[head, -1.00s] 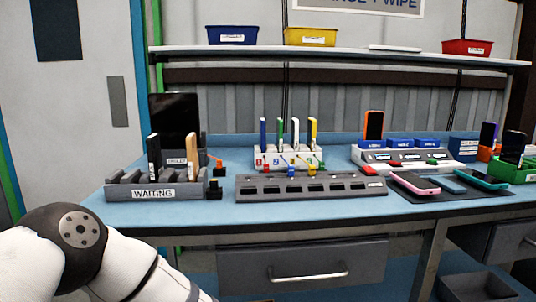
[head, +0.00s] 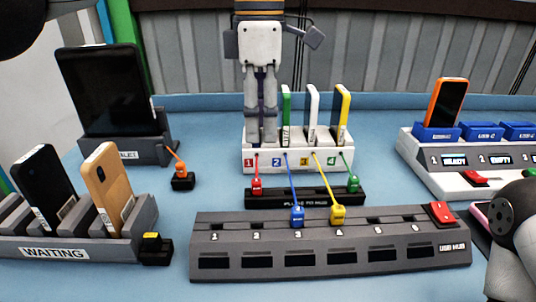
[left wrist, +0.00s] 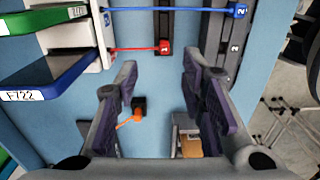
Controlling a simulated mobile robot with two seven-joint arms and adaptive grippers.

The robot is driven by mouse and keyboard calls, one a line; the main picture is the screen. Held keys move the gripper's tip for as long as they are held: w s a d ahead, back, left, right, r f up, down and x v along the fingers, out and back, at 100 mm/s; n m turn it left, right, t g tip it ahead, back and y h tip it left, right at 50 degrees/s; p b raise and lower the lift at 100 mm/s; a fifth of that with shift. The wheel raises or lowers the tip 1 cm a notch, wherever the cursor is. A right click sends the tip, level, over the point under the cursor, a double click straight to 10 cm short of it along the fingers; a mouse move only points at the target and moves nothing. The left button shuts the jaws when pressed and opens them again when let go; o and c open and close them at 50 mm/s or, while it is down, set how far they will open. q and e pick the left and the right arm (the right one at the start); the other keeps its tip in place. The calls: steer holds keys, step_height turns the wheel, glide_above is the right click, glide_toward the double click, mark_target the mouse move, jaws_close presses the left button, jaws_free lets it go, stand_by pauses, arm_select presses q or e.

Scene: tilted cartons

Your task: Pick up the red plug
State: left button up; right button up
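The red plug (head: 257,186) stands at the left end of a black strip (head: 305,198), in front of slot 1 of a white dock (head: 256,160). Its red cable runs back to the dock. In the left wrist view the red plug (left wrist: 164,47) shows just past the fingertips, between their lines. My left gripper (head: 261,132) points down over the dock's left end and hides most of the slot 1 device. In the left wrist view the left gripper (left wrist: 159,66) has its fingers apart with nothing between them. My right gripper is out of view; part of my right arm shows.
Blue (head: 297,215) and yellow (head: 337,214) plugs sit in the grey USB hub (head: 330,258) in front. A green plug (head: 353,184) is at the strip's right end. An orange plug (head: 182,180) stands left, near the waiting rack (head: 53,253). Blue tabletop is clear between.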

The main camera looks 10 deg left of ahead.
mark_target(256, 180)
arm_select(q)
steer(key=f, duration=0.2)
steer(key=s+f, duration=0.1)
steer(key=f, duration=0.1)
steer(key=shift+s+a+f, duration=0.1)
steer(key=shift+s+f, duration=0.05)
steer(key=shift+s, duration=0.05)
steer(key=f, duration=0.2)
steer(key=f+b, duration=0.1)
steer(key=f, duration=0.4)
steer(key=shift+w+a+f, duration=0.15)
steer(key=shift+a+f, duration=0.1)
steer(key=shift+a, duration=0.05)
steer(key=shift+r, duration=0.15)
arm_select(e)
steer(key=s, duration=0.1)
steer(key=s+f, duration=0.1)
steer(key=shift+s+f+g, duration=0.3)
arm_select(q)
jaws_close()
